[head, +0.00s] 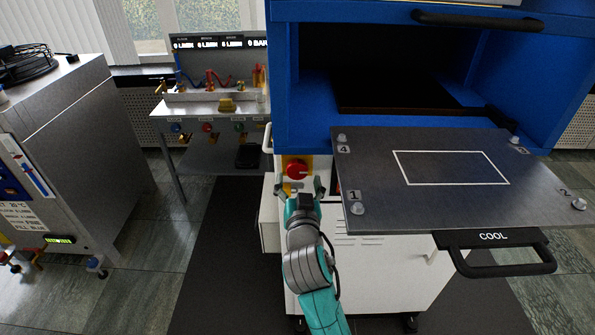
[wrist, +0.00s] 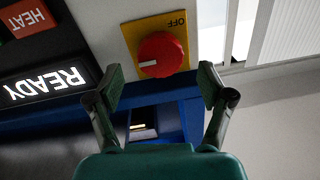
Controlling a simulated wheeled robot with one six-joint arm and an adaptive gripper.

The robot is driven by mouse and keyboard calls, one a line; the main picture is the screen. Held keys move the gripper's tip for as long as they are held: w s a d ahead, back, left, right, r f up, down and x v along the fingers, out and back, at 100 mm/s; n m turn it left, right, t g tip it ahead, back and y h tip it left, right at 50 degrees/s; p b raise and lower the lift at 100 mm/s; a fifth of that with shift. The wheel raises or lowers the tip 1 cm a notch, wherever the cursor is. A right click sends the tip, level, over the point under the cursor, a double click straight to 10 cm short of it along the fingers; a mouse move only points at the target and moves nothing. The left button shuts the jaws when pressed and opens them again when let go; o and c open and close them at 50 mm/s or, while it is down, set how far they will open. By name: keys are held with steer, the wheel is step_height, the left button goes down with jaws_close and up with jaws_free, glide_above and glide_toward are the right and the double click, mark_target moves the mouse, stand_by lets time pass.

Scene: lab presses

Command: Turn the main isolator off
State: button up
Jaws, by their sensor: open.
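The main isolator is a round red knob (head: 297,169) on a yellow plate (head: 285,161), on the white front below the blue press. In the wrist view the red knob (wrist: 162,53) sits on the yellow plate (wrist: 137,30) with the word OFF upside down. The knob's white mark points left in the wrist view, not at OFF. My gripper (head: 300,190) is open and empty just below the knob in the head view. In the wrist view my gripper (wrist: 161,88) has its pads spread wider than the knob, apparently short of it.
A dark platen (head: 370,195) with numbered corners juts out right of my arm, above a black COOL handle (head: 500,262). In the wrist view a lit READY sign (wrist: 45,88) and a red HEAT button (wrist: 28,15) are left. A bench (head: 215,108) stands behind left.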

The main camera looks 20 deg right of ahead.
mark_target(297, 172)
steer(key=shift+x, duration=2.1)
steer(key=c, duration=1.2)
